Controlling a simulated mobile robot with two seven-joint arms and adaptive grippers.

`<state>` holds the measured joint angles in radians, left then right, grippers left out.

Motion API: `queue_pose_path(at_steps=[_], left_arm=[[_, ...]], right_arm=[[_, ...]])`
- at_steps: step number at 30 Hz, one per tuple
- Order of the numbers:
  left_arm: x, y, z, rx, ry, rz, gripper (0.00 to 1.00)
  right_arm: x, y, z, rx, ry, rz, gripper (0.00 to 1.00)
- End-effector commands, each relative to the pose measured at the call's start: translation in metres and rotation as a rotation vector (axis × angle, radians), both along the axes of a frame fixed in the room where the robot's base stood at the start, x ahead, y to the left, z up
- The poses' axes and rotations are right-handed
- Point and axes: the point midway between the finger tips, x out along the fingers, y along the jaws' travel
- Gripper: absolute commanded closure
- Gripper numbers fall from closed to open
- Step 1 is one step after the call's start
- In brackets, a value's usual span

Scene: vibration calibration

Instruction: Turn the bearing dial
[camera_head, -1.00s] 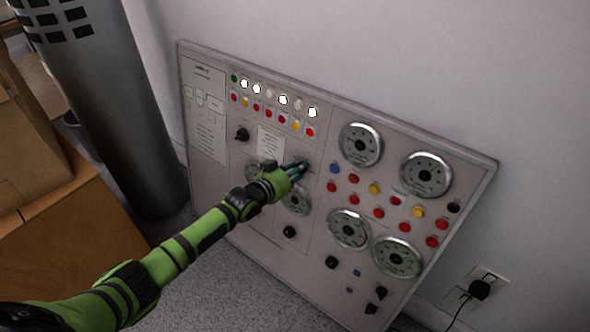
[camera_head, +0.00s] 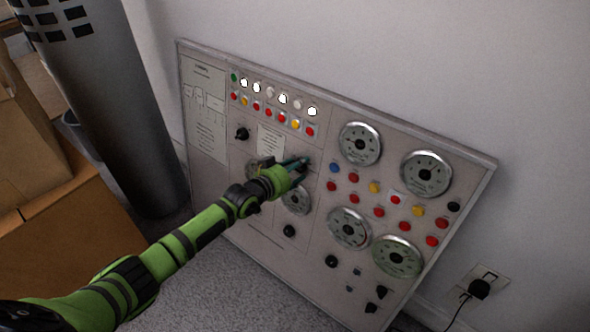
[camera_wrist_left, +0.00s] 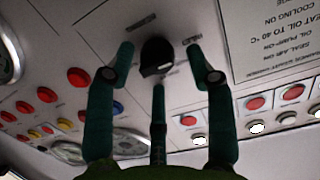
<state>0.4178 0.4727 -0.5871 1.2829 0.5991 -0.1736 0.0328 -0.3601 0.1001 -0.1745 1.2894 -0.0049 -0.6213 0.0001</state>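A black knob (camera_wrist_left: 157,57) with a light mark on its face shows in the left wrist view, set in the grey control panel (camera_head: 215,190). Small labels beside it are too blurred to read, so I cannot confirm that it is the bearing dial. My left gripper (camera_head: 300,166) is in front of the panel in the head view and hides this knob there. In the wrist view its dark teal fingers are spread, with one on each side of the knob and a third below it. They appear apart from the knob. My right gripper is not in view.
Round gauges (camera_head: 360,144), coloured buttons (camera_head: 374,188) and another black knob (camera_head: 242,134) surround the spot. The panel leans near a white wall. Cardboard boxes (camera_head: 70,240) and a grey cylinder (camera_head: 115,110) stand at left. A plug (camera_head: 479,289) is at right.

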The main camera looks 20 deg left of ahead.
Motion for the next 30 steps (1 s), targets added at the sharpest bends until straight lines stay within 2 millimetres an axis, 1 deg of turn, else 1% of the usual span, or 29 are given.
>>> queue_pose_path(at_steps=[8, 13, 17, 24, 30], left_arm=[[-0.002, 0.001, -0.004, 0.004, 0.008, 0.001, 0.45], [-0.013, 0.005, -0.002, 0.002, 0.011, 0.000, 0.45], [-0.031, 0.012, 0.004, 0.005, 0.009, 0.000, 0.45], [-0.073, 0.027, 0.019, 0.005, 0.009, -0.001, 0.45], [-0.098, 0.036, 0.029, 0.004, 0.007, 0.000, 0.45]], right_arm=[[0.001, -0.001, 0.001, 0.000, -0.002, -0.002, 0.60], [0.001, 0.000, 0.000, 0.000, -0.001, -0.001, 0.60], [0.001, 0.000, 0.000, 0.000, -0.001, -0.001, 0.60], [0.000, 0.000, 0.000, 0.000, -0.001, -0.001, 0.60], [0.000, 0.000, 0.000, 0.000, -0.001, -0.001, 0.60]])
